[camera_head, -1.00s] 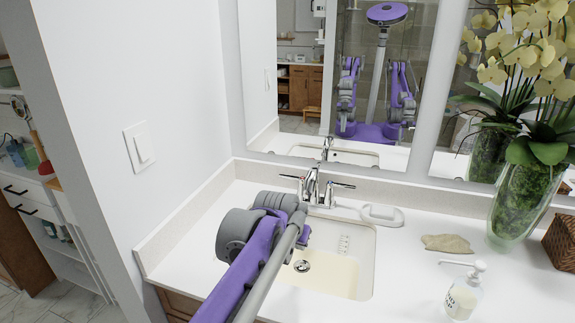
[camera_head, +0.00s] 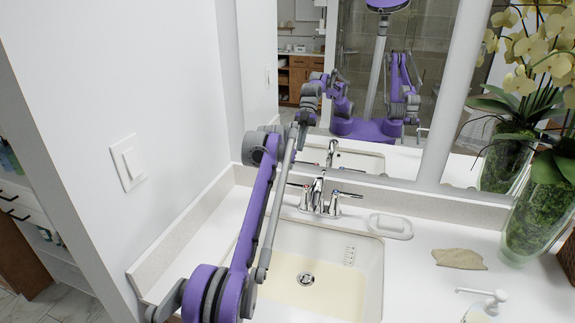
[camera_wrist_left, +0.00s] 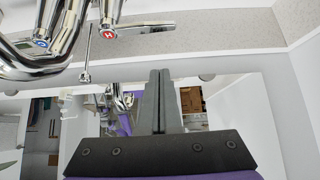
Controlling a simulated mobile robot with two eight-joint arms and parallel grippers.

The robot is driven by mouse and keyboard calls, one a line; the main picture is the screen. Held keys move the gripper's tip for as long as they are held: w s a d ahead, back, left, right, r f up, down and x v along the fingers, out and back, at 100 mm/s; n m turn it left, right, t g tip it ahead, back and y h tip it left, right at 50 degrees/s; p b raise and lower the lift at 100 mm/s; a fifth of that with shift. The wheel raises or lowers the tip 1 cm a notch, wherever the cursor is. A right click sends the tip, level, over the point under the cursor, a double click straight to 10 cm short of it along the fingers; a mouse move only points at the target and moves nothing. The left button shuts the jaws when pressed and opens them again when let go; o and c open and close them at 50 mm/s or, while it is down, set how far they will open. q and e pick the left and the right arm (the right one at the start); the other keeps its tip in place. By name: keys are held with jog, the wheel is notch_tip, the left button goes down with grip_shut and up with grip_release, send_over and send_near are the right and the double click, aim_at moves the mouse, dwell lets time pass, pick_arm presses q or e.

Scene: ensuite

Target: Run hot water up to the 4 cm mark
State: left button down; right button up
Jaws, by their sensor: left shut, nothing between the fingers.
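The chrome tap (camera_head: 318,195) stands behind the white sink basin (camera_head: 369,290). Its left lever (camera_head: 298,184) has a red tip; in the wrist view the red H mark of the hot lever (camera_wrist_left: 109,32) shows beside the blue-marked cold lever (camera_wrist_left: 40,42). No stream shows below the spout. My left gripper (camera_wrist_left: 160,75) is shut and empty, apart from the hot lever. My right gripper shows only as a mirror reflection, if at all.
A soap dish (camera_head: 391,227), a flat stone (camera_head: 459,259), a soap pump bottle (camera_head: 484,306) and a glass vase of orchids (camera_head: 538,205) stand right of the sink. The mirror (camera_head: 430,60) is close behind the tap. A wall with a switch (camera_head: 128,162) bounds the left side.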

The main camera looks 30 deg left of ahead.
aim_at(293, 176)
pick_arm(q)
jog(key=p+x, duration=0.2)
jog(key=x, duration=0.3)
jog(key=shift+w+r, duration=0.1)
jog(key=shift+w+f, duration=0.25)
jog(key=shift+f, duration=0.05)
jog(key=shift+w+a+f+p, duration=0.1)
jog(key=shift+w+f+p, duration=0.2)
jog(key=shift+p, duration=0.15)
jog(key=shift+s+f+b, duration=0.25)
jog(key=shift+f+b, duration=0.4)
jog(key=shift+b, duration=0.25)
jog(key=s+b, duration=0.1)
jog(key=s+d+b, duration=0.1)
jog(key=s+b, duration=0.1)
jog(key=shift+s+r, duration=0.15)
jog(key=shift+s, duration=0.05)
